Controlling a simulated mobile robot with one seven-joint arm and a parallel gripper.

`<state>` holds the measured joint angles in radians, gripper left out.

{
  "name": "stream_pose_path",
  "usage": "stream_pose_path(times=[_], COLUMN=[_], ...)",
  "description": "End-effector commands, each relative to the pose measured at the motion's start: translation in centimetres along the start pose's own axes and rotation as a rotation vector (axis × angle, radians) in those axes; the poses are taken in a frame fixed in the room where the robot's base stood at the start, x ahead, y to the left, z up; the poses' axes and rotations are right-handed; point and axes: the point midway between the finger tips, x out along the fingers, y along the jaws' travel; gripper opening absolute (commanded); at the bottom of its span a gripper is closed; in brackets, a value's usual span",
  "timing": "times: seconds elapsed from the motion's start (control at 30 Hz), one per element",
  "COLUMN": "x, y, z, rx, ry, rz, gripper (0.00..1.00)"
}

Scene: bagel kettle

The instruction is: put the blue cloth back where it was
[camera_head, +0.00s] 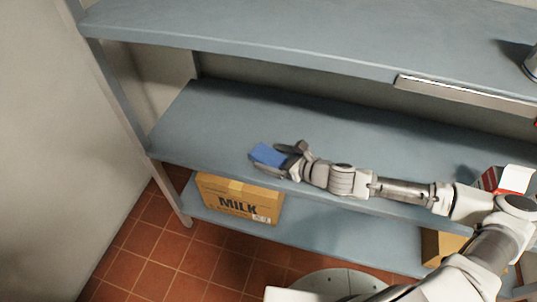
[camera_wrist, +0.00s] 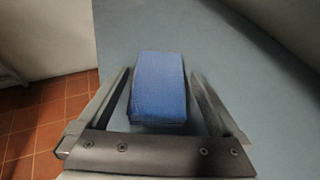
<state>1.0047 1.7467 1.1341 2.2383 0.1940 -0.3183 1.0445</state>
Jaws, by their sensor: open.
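The blue cloth (camera_head: 268,155) is a small folded block near the front edge of the middle shelf (camera_head: 220,120), toward its left end. In the wrist view the cloth (camera_wrist: 158,88) lies between the two fingers, with a gap on both sides. My gripper (camera_head: 279,152) is open around the cloth, and in the wrist view its fingers (camera_wrist: 160,82) do not touch it. The cloth looks to rest on the blue-grey shelf surface (camera_wrist: 215,40).
The upper shelf (camera_head: 250,30) runs above. A red and white carton (camera_head: 510,180) stands at the right. The middle shelf behind the cloth is clear. Tiled floor (camera_head: 150,250) lies at the lower left.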

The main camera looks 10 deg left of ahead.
Motion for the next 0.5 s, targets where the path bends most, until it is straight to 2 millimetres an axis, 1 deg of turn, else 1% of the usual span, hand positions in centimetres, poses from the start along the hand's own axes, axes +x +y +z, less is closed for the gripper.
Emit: stream_pose_path(times=[0.03,0.3,0.5], x=[-1.1,-6.4,-9.3], y=[-0.1,-0.1,-0.1], z=[0.2,0.2,0.1], rx=[0.000,0.000,-0.001], ry=[0.000,0.001,0.001], rz=[-0.003,-0.004,-0.002], gripper=[1.00,1.00,1.00])
